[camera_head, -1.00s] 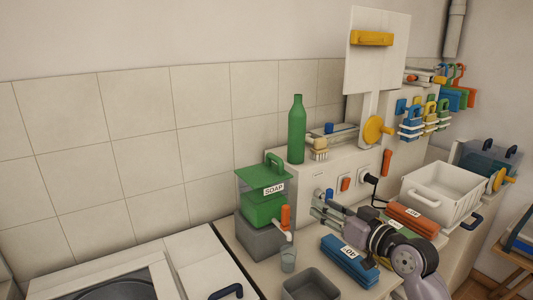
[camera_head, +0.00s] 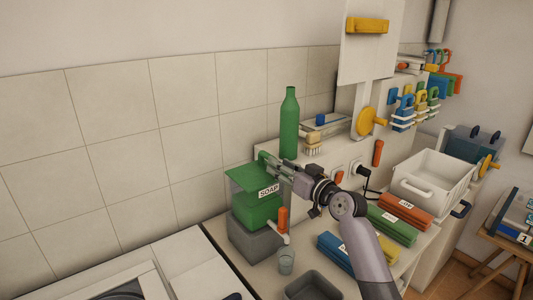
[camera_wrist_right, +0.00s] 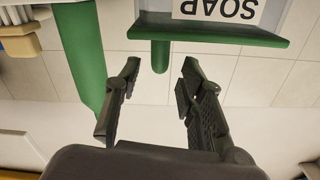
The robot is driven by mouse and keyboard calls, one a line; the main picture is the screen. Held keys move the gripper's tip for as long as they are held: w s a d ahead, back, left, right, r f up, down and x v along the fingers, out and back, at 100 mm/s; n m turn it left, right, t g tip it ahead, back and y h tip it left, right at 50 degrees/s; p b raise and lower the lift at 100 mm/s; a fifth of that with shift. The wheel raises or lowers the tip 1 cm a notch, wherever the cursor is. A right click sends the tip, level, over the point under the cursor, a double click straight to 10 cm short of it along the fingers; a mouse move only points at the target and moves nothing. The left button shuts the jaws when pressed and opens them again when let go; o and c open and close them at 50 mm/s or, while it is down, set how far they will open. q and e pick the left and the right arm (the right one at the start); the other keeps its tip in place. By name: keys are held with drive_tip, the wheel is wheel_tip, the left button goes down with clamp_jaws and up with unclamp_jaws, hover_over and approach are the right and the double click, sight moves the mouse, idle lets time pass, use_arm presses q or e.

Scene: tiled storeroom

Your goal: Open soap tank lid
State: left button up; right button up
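The soap tank (camera_head: 262,208) is a box with green soap inside and a SOAP label. It stands on a grey block left of the worktop, and its green lid (camera_head: 247,179) appears shut. In the right wrist view, which is upside down, the lid (camera_wrist_right: 225,38) shows edge-on and its green handle (camera_wrist_right: 160,55) lies between and just beyond the fingertips. My right gripper (camera_head: 268,160) is at the handle, largely hiding it in the head view. In the wrist view, the right gripper (camera_wrist_right: 157,78) is open, its fingers apart on either side of the handle. My left gripper is not in view.
A green bottle (camera_head: 289,125) stands close behind the right gripper and also shows in the wrist view (camera_wrist_right: 82,45). An orange tap handle (camera_head: 283,219), a glass (camera_head: 286,262) and a grey tray (camera_head: 312,287) are below. Coloured packs and a white basket (camera_head: 436,181) lie to the right.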

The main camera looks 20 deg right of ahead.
sight(267, 157)
drive_tip(key=p+x, duration=0.1)
drive_tip(key=x, duration=0.5)
drive_tip(key=shift+w+r, duration=0.1)
drive_tip(key=shift+w, duration=0.05)
drive_tip(key=shift+w+a, duration=0.15)
drive_tip(key=shift+w, duration=0.25)
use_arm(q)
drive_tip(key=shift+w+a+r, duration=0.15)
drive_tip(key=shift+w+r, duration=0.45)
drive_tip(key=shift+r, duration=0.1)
use_arm(e)
clamp_jaws()
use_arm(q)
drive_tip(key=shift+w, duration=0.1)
